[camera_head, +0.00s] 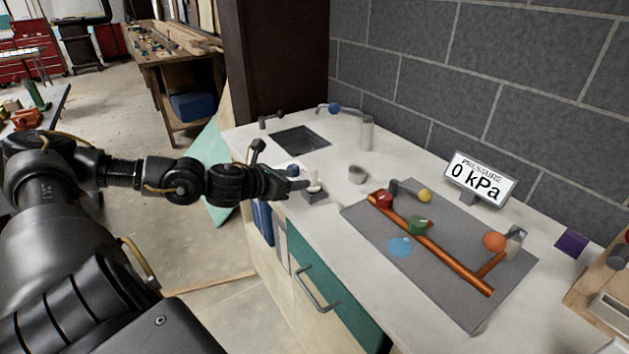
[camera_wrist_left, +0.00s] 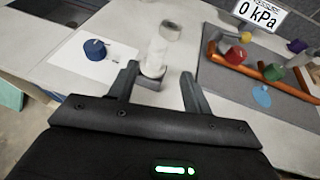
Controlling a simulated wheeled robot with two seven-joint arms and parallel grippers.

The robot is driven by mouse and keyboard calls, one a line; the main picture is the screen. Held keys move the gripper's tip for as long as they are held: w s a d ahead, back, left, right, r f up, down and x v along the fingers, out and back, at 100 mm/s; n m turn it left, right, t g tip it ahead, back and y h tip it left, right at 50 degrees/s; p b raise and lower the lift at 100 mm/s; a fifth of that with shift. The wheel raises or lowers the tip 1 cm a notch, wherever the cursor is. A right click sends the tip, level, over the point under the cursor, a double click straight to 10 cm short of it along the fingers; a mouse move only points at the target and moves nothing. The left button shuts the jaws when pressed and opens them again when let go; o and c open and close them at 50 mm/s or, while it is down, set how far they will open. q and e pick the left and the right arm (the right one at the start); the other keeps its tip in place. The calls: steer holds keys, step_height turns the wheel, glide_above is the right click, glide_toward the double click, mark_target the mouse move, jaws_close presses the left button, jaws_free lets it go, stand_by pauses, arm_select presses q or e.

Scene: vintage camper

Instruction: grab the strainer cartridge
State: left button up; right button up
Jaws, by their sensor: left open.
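A pale, translucent upright cylinder, which looks like the strainer cartridge (camera_wrist_left: 157,52), stands on a small grey block (camera_wrist_left: 147,83) in the left wrist view. In the head view the cartridge (camera_head: 313,183) is a small whitish shape on the block (camera_head: 315,195), near the counter's front edge. My left gripper (camera_head: 297,187) reaches in from the left just beside it. In the left wrist view its fingers (camera_wrist_left: 160,74) are open, one on each side of the cartridge's lower part. I see no clear contact. My right gripper is not in view.
A blue knob (camera_wrist_left: 95,49) sits on a white sheet left of the cartridge. A grey cup (camera_head: 357,174) stands behind. A grey mat (camera_head: 450,290) with copper pipe and coloured knobs lies right, below a "0 kPa" display (camera_head: 480,180). A sink (camera_head: 300,140) and tap are farther back.

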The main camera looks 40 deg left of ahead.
mark_target(309, 175)
arm_select(q)
steer(key=p+x, duration=0.1)
steer(key=x, duration=0.2)
steer(key=shift+w, duration=0.35)
steer(key=shift+w+d+f, duration=0.1)
steer(key=shift+w+f, duration=0.3)
steer(key=shift+w, duration=0.1)
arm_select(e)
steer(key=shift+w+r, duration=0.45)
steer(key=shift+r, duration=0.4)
arm_select(q)
steer(key=shift+w+p, duration=0.2)
steer(key=shift+p, duration=0.15)
steer(key=p+x, duration=0.2)
steer(key=x, duration=0.2)
steer(key=shift+w+a, duration=0.2)
steer(key=shift+a, duration=0.15)
steer(key=shift+w+f, duration=0.2)
steer(key=shift+w, duration=0.05)
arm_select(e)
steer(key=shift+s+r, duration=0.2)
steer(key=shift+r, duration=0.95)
arm_select(q)
steer(key=shift+c, duration=0.2)
steer(key=c, duration=1)
